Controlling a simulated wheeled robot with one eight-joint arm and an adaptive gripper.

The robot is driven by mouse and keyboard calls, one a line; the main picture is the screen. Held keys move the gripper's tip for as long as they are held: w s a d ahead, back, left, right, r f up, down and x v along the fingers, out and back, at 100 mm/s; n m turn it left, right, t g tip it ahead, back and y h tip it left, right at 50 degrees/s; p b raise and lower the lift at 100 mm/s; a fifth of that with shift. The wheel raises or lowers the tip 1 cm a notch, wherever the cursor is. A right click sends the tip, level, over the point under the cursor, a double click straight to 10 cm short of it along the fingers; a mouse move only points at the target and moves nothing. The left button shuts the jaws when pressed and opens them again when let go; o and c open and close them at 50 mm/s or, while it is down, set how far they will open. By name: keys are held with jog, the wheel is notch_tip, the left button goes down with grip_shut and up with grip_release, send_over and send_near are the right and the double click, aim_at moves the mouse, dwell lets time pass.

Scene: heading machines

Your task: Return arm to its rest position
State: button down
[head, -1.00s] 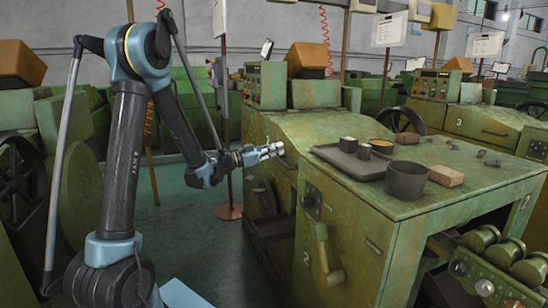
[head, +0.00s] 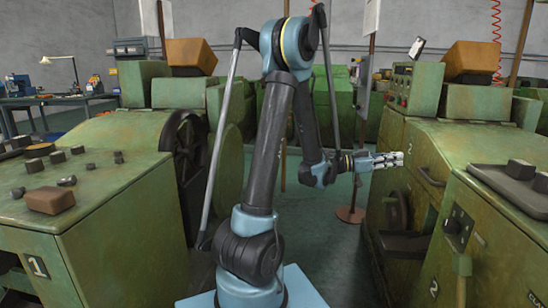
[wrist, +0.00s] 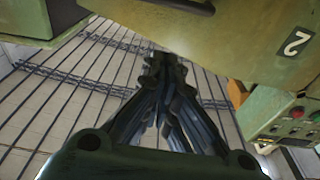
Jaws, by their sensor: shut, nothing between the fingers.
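My gripper (head: 392,160) is at the end of my blue and black arm in the head view, pointing right. It is in the air in front of the green machine marked 2 (head: 418,232), with nothing held. In the wrist view my gripper's dark fingers (wrist: 158,62) come together at their tips, shut and empty. A green machine panel with a white 2 label (wrist: 297,42) is close above and to the right of the fingers. Whether the fingers touch it cannot be told.
A green machine marked 1 (head: 95,215) stands at the left with a brown block (head: 50,200) on top. A dark tray (head: 512,184) lies on the right machine. A pole with a round base (head: 350,214) stands behind my gripper. A workbench (head: 58,99) is at the far left.

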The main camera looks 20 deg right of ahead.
jog(key=w+a+f+n+t+y, duration=0.25)
jog(key=w+a+n, duration=0.2)
jog(key=a, duration=0.45)
jog(key=w+a+f+n+t+y, duration=0.2)
jog(key=w+a+n+t, duration=0.25)
jog(key=a, duration=0.55)
jog(key=w+a+f+n+t+y, duration=0.25)
jog(key=w+a, duration=0.25)
jog(key=a, duration=0.4)
jog(key=s+a+f+n+t+y, duration=0.1)
jog(key=s+a+f+n+y, duration=0.1)
jog(key=a, duration=0.8)
jog(key=s+a+f+n+t+y, duration=0.1)
jog(key=s+a+f+n+y, duration=0.1)
jog(key=a+n, duration=0.5)
jog(key=s+a+f+n+t+y, duration=0.1)
jog(key=a+f+n+y, duration=0.3)
jog(key=a, duration=1)
jog(key=shift+s+a+f+y, duration=0.25)
jog(key=shift+s+a+y, duration=0.1)
jog(key=shift+s+y, duration=0.4)
jog(key=shift+n, duration=0.25)
